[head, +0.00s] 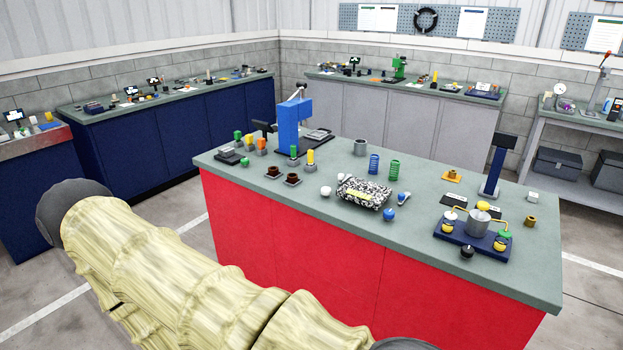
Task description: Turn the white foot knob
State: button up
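A small round white knob (326,191) sits on the grey-green top of the red workbench (420,234), left of a black-and-white speckled box. Another small white piece shows just behind it, partly against the box. I cannot tell for certain which of them is the foot knob. My arm, in a pale yellow ribbed cover, crosses the lower left in front of the bench. My gripper is outside the picture.
The speckled box (363,193), a blue ball (389,214), brown cups (292,179), springs (394,170) and a blue press (288,128) stand near the knob. A blue-based fixture (472,240) is at the right. The bench's front edge is mostly clear.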

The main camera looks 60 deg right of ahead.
aim_at(326, 192)
jog(key=z, duration=0.65)
jog(key=i, duration=0.95)
jog(key=z, duration=0.85)
